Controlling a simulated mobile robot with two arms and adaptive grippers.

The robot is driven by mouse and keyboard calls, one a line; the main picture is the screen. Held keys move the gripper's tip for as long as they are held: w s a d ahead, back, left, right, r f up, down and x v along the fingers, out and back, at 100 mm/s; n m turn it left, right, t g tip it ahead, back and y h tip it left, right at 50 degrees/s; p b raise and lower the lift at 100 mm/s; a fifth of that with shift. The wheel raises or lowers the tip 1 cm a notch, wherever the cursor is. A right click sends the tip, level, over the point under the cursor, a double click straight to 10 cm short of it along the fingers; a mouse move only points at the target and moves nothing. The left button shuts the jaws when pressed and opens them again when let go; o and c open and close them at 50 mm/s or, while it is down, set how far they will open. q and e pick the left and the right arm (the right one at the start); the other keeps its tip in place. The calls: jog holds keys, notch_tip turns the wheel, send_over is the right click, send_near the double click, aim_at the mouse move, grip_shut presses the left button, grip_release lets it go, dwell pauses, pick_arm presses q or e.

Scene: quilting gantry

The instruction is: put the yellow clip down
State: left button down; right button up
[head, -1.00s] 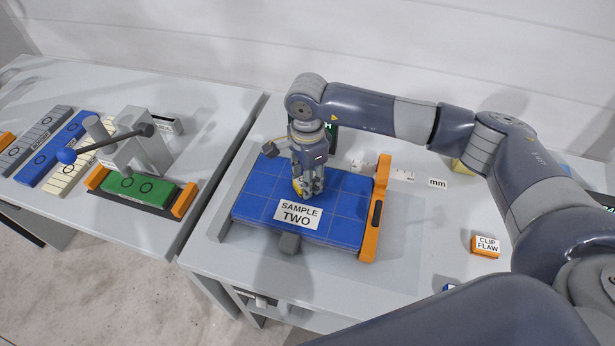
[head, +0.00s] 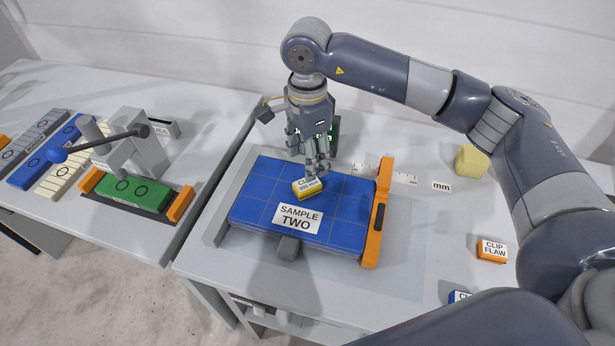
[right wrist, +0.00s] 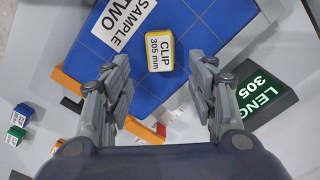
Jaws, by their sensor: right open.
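The yellow clip (head: 308,189), labelled "CLIP 305 mm", lies on the blue sample board (head: 258,190) just behind its "SAMPLE TWO" label. My right gripper (head: 317,172) is above and just behind the clip. In the right wrist view the fingers (right wrist: 161,92) are spread wide with nothing between them. The clip (right wrist: 160,53) lies beyond the fingertips, apart from them, on the blue board (right wrist: 205,30). My left gripper is not in view.
An orange rail (head: 376,215) borders the board's right side. An orange "CLIP FLAW" block (head: 491,250) and a yellow block (head: 472,161) stand further right. A dark green "LENGTH 305" display (right wrist: 262,97) is behind the board. A lever press (head: 130,150) stands on the left table.

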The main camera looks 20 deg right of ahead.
notch_tip(320, 180, up, 4)
jog(key=shift+f+b, duration=0.15)
jog(key=shift+b, duration=0.2)
